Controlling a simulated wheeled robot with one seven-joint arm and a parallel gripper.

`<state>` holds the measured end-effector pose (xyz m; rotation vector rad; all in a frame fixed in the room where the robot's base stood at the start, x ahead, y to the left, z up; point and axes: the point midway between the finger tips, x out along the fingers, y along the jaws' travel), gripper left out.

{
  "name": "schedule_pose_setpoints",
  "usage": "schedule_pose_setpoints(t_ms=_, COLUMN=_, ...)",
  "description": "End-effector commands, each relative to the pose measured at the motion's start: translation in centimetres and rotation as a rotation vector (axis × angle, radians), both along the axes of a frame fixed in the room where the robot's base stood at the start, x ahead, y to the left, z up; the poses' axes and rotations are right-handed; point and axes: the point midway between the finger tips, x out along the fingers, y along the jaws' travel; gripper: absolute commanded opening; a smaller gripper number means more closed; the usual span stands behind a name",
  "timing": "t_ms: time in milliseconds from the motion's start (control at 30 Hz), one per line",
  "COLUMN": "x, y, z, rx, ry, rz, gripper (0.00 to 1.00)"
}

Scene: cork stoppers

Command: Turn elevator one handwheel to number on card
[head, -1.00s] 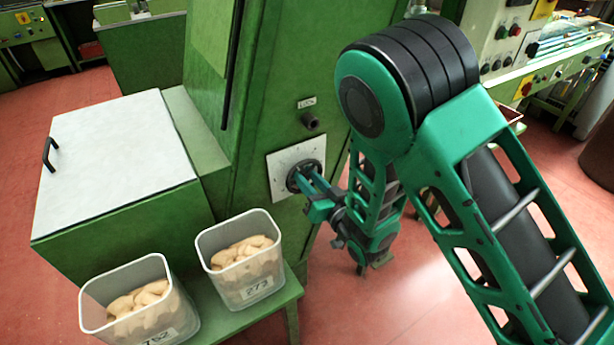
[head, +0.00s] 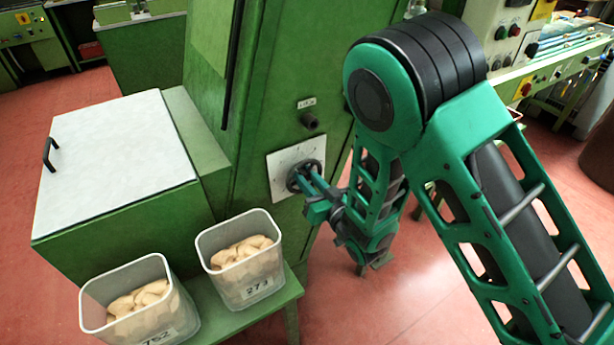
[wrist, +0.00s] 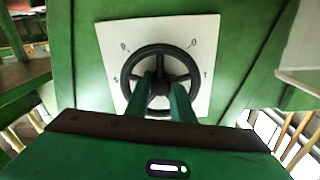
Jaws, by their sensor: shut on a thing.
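The black handwheel (head: 294,181) sits on a white square dial plate (head: 284,158) on the green machine's front. In the wrist view the handwheel (wrist: 160,47) fills the middle of the plate (wrist: 112,36), which has small marks around the wheel, too small to read surely. My gripper (head: 310,178) reaches the wheel from the right; in the wrist view its two green fingers (wrist: 163,84) are shut on the wheel near its hub and lower spokes. My fingers and palm hide the wheel's lower part. I cannot make out a number card for the wheel.
A black knob (head: 310,121) under a small label (head: 306,103) sits above the dial. Two clear bins of corks, labelled 273 (head: 257,286) and 752 (head: 158,338), stand on a green bench (head: 288,296) below left. A white-topped green box (head: 115,165) is at left.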

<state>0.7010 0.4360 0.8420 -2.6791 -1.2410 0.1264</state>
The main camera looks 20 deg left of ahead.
Motion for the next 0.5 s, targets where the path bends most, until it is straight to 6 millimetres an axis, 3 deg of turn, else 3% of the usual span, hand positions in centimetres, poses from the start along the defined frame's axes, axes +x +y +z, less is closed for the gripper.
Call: schedule_pose_setpoints(t_ms=500, x=0.48, y=-0.33, z=-0.14, rx=-0.310, ry=-0.357, rz=-0.008, gripper=0.00)
